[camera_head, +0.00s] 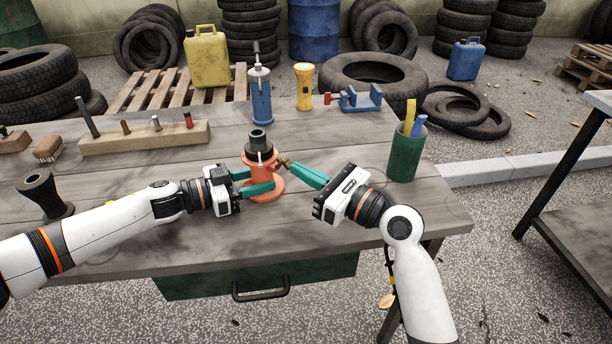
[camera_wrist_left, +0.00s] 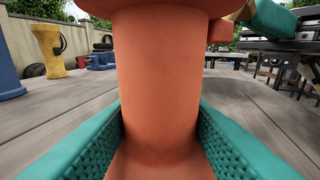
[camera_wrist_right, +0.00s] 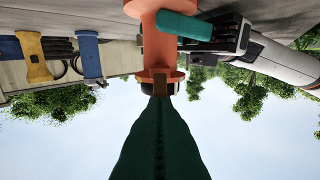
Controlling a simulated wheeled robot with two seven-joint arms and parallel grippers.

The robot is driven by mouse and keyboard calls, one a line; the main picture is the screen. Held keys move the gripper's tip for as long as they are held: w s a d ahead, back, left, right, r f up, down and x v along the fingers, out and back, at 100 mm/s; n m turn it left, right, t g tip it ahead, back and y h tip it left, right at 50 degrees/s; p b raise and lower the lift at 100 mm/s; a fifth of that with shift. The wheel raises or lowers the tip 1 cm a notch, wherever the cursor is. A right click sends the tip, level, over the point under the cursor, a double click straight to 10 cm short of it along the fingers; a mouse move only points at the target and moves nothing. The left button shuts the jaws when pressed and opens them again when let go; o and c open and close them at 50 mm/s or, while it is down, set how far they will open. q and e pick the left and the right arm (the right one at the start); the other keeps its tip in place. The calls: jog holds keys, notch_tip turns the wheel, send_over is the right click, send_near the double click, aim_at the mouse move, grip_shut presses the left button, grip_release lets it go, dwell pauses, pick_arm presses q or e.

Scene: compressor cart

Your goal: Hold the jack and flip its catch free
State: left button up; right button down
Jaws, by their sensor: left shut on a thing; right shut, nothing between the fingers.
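The jack (camera_head: 265,186) is orange with a dark top and stands upright on the wooden table. My left gripper (camera_head: 257,187) is shut on its body from the left; in the left wrist view the orange body (camera_wrist_left: 160,85) fills the space between the teal fingers. The small brass-brown catch (camera_head: 284,163) sticks out on the jack's right side, below the dark top. My right gripper (camera_head: 291,166) is shut and empty, its fingertips at the catch. In the right wrist view the tips meet the catch (camera_wrist_right: 158,86); whether they press on it I cannot tell.
A blue jack (camera_head: 261,98), a yellow jack-like piece (camera_head: 304,88) and a blue vise (camera_head: 361,100) stand behind. A green cup (camera_head: 404,155) with markers is right of my right gripper. A wooden peg block (camera_head: 145,139) lies left.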

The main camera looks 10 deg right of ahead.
jog(key=shift+w+a+r, duration=0.25)
jog(key=shift+r, duration=0.35)
jog(key=shift+w+a+r, duration=0.25)
jog(key=shift+r, duration=0.3)
jog(key=shift+w+a+r, duration=0.25)
jog(key=shift+r, duration=0.35)
dwell(0.4)
jog(key=s+d+r, duration=0.4)
jog(key=s+d, duration=0.2)
jog(key=shift+s+d+r, duration=0.15)
jog(key=shift+r, duration=0.15)
jog(key=c, duration=2.1)
grip_release()
jog(key=shift+c, duration=0.2)
